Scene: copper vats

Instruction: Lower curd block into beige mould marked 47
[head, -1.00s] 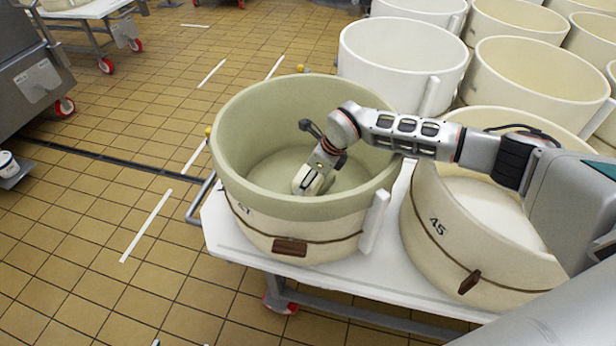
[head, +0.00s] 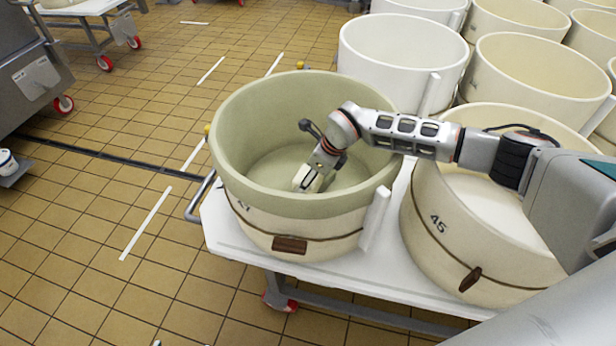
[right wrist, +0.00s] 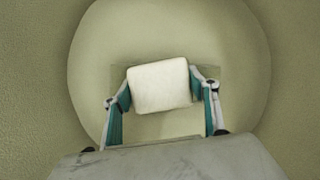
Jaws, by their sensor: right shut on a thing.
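The beige mould (head: 300,238) stands upright on the white cart. The number on its front is partly hidden, and only a 7 shows at the left. My right gripper (head: 311,186) reaches down inside it from the right. In the right wrist view my right gripper (right wrist: 165,92) is shut on the white curd block (right wrist: 159,86), one finger on each side. The block is slightly tilted in the jaws, over the mould's round floor (right wrist: 230,60); I cannot tell whether it touches the floor. My left gripper is not in view.
A second beige mould (head: 450,235) marked 45 stands close on the right on the same white cart top (head: 235,237). A white mould (head: 402,65) and several others crowd behind. The tiled floor (head: 90,240) at the left is mostly clear.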

